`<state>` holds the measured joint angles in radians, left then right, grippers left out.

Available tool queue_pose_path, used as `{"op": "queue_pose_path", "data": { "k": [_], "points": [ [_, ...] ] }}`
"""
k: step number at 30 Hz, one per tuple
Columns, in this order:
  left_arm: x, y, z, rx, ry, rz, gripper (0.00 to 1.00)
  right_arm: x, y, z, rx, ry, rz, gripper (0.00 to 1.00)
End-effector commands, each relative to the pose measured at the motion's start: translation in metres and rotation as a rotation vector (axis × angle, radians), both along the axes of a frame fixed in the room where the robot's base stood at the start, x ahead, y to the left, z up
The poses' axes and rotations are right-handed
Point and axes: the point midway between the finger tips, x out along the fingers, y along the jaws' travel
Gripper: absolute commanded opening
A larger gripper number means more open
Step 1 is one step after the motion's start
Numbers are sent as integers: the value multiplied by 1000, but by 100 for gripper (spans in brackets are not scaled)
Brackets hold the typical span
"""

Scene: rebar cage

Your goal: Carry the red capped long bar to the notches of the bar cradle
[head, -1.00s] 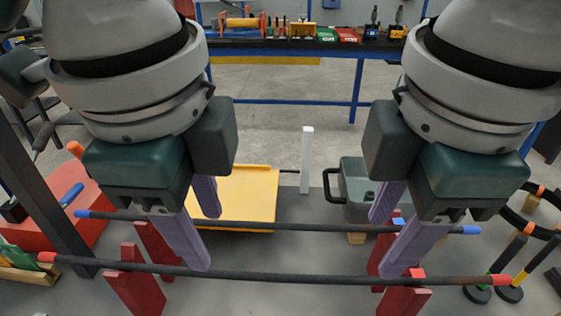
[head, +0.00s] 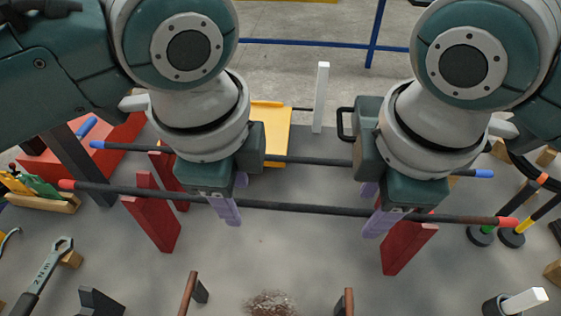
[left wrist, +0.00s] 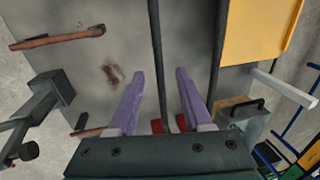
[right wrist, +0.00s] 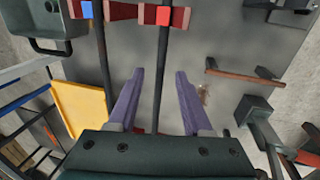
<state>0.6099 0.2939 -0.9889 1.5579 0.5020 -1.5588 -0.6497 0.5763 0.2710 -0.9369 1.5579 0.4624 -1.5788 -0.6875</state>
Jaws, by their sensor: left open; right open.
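The red-capped long bar (head: 300,207) runs across the nearer side, its red ends out to left and right. It crosses the red notched posts of the cradle (head: 153,225) near their tops, with a right post (head: 400,252) too. Whether it is fully seated is hard to tell.
A blue-capped bar (head: 310,160) lies parallel behind. A yellow panel (head: 277,140), a white upright post (head: 321,98) and a grey-green crate (right wrist: 40,20) stand beyond it. A wrench (head: 48,268) lies left; ringed stands are at right.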

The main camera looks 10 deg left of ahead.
Motion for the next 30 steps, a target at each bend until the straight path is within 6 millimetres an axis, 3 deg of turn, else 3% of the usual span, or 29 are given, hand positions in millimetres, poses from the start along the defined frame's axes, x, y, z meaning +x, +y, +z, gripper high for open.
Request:
{"op": "queue_pose_path", "data": {
  "k": [7, 20, 30],
  "points": [
    [0, 0, 0, 0, 0, 0, 48, 0, 0, 0, 0, 0, 0, 48],
    [0, 0, 0, 0, 1, 0, 0, 0, 0, 0, 0, 0, 0, 0],
    [0, 0, 0, 0, 1, 0, 0, 0, 0, 0, 0, 0, 0, 0]
  ]
}}
